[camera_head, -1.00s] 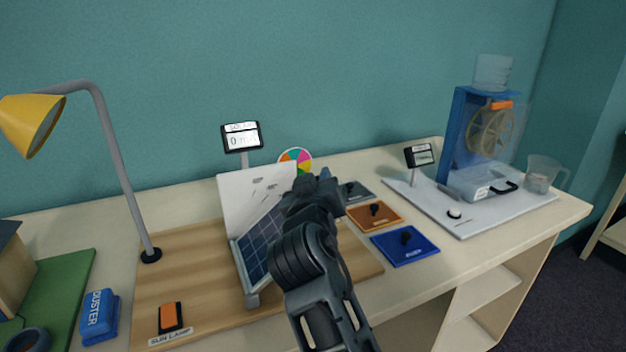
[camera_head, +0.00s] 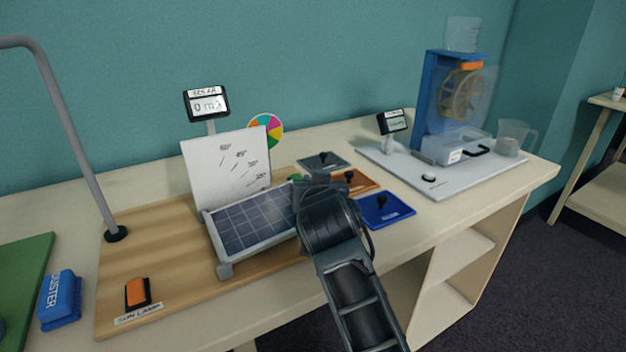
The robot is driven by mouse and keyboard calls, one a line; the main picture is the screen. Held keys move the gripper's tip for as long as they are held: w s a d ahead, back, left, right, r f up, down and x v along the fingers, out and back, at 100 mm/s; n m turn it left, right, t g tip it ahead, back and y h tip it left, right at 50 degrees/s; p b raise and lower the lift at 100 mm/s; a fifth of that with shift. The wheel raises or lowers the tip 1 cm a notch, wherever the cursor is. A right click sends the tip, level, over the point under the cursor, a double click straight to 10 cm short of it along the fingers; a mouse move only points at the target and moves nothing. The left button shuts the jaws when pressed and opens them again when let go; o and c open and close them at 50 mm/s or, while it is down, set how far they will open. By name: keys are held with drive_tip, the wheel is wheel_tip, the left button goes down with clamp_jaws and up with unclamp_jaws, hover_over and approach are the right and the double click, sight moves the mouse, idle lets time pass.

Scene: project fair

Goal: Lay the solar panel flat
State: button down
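The solar panel (camera_head: 252,222) is a dark blue gridded plate in a pale frame. It sits on the wooden board (camera_head: 170,240), in front of a white backing card (camera_head: 226,170) with dark marks. It looks tilted at a low angle, with its near left corner at a small grey foot. My gripper (camera_head: 318,188) is over the panel's right end, and my arm comes in from the lower right. The gripper's fingers are hidden behind its own body, so I cannot tell whether they touch or hold the panel.
An orange lamp switch (camera_head: 138,292) and lamp post (camera_head: 75,145) are at left, beside a blue duster (camera_head: 59,299). Blue (camera_head: 385,209) and orange (camera_head: 352,181) plates with black knobs lie right. A water-wheel rig (camera_head: 455,110) stands farther right.

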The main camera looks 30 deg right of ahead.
drive_tip(key=shift+a+f, duration=0.1)
idle(0.3)
drive_tip(key=c, duration=1)
unclamp_jaws()
drive_tip(key=shift+v, duration=3.85)
